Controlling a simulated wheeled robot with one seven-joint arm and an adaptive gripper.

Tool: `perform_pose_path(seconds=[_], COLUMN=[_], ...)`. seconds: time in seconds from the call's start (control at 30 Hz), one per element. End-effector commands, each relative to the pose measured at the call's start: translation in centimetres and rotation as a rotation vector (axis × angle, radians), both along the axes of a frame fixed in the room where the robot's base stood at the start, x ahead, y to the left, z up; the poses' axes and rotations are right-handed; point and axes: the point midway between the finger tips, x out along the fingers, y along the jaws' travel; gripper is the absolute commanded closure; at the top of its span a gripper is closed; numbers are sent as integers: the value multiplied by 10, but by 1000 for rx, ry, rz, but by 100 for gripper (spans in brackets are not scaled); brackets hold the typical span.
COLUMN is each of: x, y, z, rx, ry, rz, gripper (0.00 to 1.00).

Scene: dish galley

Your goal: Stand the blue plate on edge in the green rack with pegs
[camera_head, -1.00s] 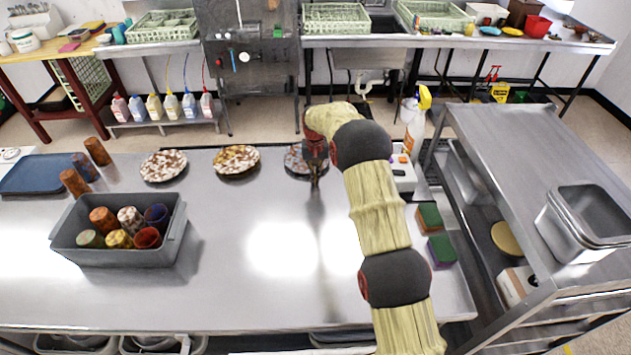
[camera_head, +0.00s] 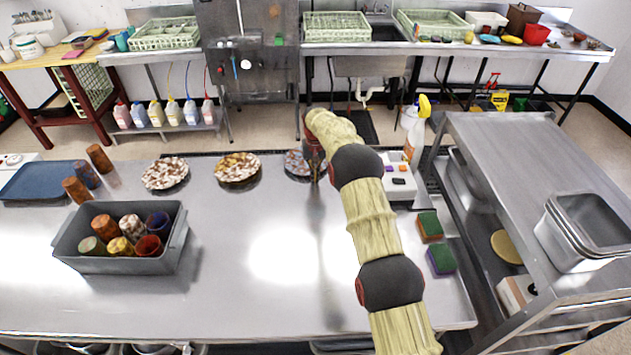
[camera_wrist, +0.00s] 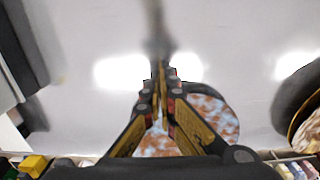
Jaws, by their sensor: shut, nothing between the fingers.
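The blue plate (camera_head: 295,164), speckled blue, brown and white, lies flat at the far edge of the steel table, partly hidden by my arm. It also shows in the wrist view (camera_wrist: 224,116), partly behind the fingers. My gripper (camera_head: 316,180) points down by the plate's right side; its fingers (camera_wrist: 160,72) are closed together and empty. I cannot tell whether they touch the plate. Green racks stand on the back counters: at left (camera_head: 163,42), middle (camera_head: 337,31) and right (camera_head: 435,25). I cannot make out which has the pegs.
Two other patterned plates, brown-white (camera_head: 165,173) and yellow-brown (camera_head: 237,168), lie left. A grey bin (camera_head: 125,265) of cups, a blue tray (camera_head: 38,181), a white device (camera_head: 398,180), a spray bottle (camera_head: 414,140) and sponges (camera_head: 440,258) stand around. The front middle table is clear.

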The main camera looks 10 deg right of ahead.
Motion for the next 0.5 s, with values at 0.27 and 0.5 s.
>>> perform_pose_path(seconds=[0.27,0.5], x=[26,35], y=[-5,-7], z=[0,0], rx=[0,0], ry=[-2,-1], rz=[0,1], gripper=[100,100])
